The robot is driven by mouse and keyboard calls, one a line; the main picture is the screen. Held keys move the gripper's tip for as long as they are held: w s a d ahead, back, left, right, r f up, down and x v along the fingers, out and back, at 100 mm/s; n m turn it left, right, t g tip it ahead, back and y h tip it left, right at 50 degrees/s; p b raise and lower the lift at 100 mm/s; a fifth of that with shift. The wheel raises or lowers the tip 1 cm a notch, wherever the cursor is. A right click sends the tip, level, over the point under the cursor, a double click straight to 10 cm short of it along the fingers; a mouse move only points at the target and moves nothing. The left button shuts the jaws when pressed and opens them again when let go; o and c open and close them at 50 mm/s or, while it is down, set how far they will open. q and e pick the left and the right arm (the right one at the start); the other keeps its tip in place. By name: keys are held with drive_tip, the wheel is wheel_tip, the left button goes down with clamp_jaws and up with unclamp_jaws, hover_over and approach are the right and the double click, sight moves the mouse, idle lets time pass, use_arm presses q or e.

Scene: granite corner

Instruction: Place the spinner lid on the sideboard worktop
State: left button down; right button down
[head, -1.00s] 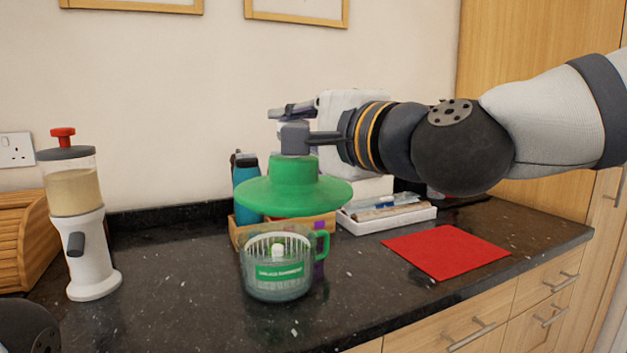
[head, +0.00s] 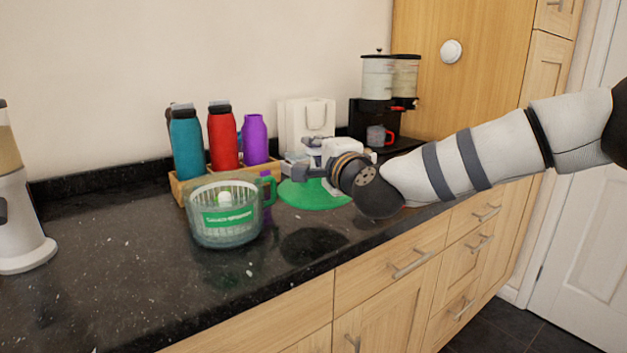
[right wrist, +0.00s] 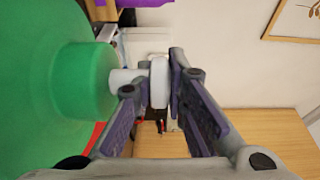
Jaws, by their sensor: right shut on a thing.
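The spinner lid (head: 312,196) is a wide green disc with a raised hub and a pale knob. My right gripper (head: 325,158) is shut on its knob and holds it over the worktop (head: 150,240), right of the spinner bowl. The right wrist view shows the green hub (right wrist: 85,80) at left and the pale knob (right wrist: 130,80) between the fingers. A dark round shadow lies on the worktop before the lid; the exact gap below it is hard to tell. The clear spinner bowl (head: 222,228) stands uncovered. My left gripper is not in view.
Teal (head: 186,145), red (head: 222,140) and purple (head: 256,140) bottles stand in a wooden holder behind the bowl. A dispenser (head: 18,220) is at left. Red shows below the lid (right wrist: 101,134).

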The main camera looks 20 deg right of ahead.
sight(311, 195)
drive_tip(key=shift+w+d+f, duration=0.25)
drive_tip(key=shift+w+f, duration=0.65)
drive_tip(key=shift+f, duration=0.15)
drive_tip(key=f, duration=0.3)
drive_tip(key=shift+w+f+b, duration=0.25)
drive_tip(key=shift+b, duration=0.05)
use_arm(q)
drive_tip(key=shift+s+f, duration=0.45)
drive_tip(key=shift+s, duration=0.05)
use_arm(e)
drive_tip(key=shift+r, duration=0.1)
drive_tip(key=c, duration=2)
unclamp_jaws()
drive_tip(key=shift+f, duration=0.25)
drive_tip(key=o, duration=0.4)
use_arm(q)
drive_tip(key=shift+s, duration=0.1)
